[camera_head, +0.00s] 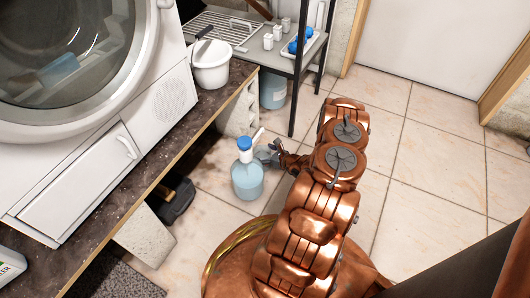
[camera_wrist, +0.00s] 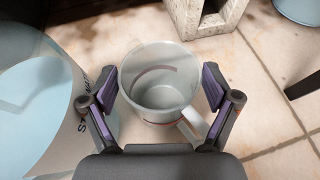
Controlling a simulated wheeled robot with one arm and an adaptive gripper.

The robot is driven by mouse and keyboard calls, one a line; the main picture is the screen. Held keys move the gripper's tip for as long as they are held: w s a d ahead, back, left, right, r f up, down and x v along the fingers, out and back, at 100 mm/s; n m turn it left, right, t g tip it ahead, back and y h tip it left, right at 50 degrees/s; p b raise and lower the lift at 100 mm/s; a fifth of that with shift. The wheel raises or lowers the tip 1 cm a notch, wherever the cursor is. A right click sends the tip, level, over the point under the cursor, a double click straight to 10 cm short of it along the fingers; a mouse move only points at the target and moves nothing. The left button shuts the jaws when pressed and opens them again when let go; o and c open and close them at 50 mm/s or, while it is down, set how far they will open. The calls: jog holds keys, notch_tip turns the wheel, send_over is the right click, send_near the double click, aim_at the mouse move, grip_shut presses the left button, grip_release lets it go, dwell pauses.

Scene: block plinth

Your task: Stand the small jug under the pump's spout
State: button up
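The clear bottle of pale blue liquid (camera_head: 247,182) stands on the tiled floor and has a pump with a blue top (camera_head: 244,143). Its pale spout points right, toward my gripper (camera_head: 270,154). In the wrist view the bottle fills the left side (camera_wrist: 35,110), close beside my left finger. In the head view the jug is mostly hidden by the gripper and too small to make out clearly.
A dark worktop (camera_head: 150,165) on concrete blocks carries a washing machine (camera_head: 85,130) and a white bucket (camera_head: 211,68). A metal shelf with thin dark legs stands behind, a blue bucket (camera_head: 272,92) under it. A dark object (camera_head: 176,202) lies left of the bottle. Floor to the right is clear.

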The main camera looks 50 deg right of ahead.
jog(key=shift+r, duration=0.15)
jog(key=p+v, duration=0.3)
jog(key=v, duration=0.9)
jog(key=shift+p, duration=0.35)
jog(key=shift+s, duration=0.1)
